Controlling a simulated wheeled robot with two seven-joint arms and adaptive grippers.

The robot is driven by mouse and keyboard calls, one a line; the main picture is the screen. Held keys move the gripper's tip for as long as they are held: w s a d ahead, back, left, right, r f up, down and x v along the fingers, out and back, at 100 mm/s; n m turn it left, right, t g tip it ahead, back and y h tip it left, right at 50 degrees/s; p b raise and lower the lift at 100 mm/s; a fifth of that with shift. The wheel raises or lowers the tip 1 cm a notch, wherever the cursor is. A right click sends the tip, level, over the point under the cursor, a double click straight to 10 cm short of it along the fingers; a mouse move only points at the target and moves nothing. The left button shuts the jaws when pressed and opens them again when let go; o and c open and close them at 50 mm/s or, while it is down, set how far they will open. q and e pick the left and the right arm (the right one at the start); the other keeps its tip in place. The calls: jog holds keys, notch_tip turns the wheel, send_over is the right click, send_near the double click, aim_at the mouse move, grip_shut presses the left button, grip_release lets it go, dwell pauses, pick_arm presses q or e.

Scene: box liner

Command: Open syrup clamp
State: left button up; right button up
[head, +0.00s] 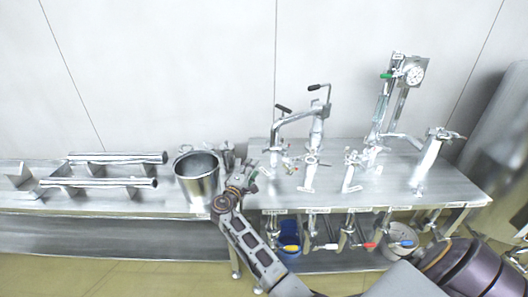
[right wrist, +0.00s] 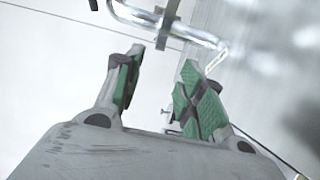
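My right gripper (head: 250,172) is on the left side of the right-hand table, beside the metal pot and close to the leftmost pipe fittings. In the right wrist view its two green-padded fingers (right wrist: 161,68) stand apart with nothing between them. A bent shiny pipe (right wrist: 205,38) with a flat metal piece (right wrist: 167,22) across it lies beyond the fingertips. I cannot tell whether that piece is the syrup clamp. Pipe fittings (head: 311,160) with small handles stand on the table in the head view; which one carries the syrup clamp is unclear. My left gripper is out of view.
A metal pot (head: 197,178) stands left of my right gripper. Metal tubes (head: 100,184) lie on racks further left. A gauge stand (head: 413,75) rises at the back right. A blue bucket (head: 290,236) and a white bucket (head: 400,238) sit under the right table (head: 445,190).

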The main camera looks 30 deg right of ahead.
aim_at(263, 152)
jog(key=b+x, duration=0.2)
jog(key=x, duration=0.9)
jog(key=shift+w+d, duration=0.15)
jog(key=shift+d, duration=0.1)
jog(key=shift+x, duration=0.95)
jog(key=shift+w+d, duration=0.15)
jog(key=c, duration=0.7)
grip_shut()
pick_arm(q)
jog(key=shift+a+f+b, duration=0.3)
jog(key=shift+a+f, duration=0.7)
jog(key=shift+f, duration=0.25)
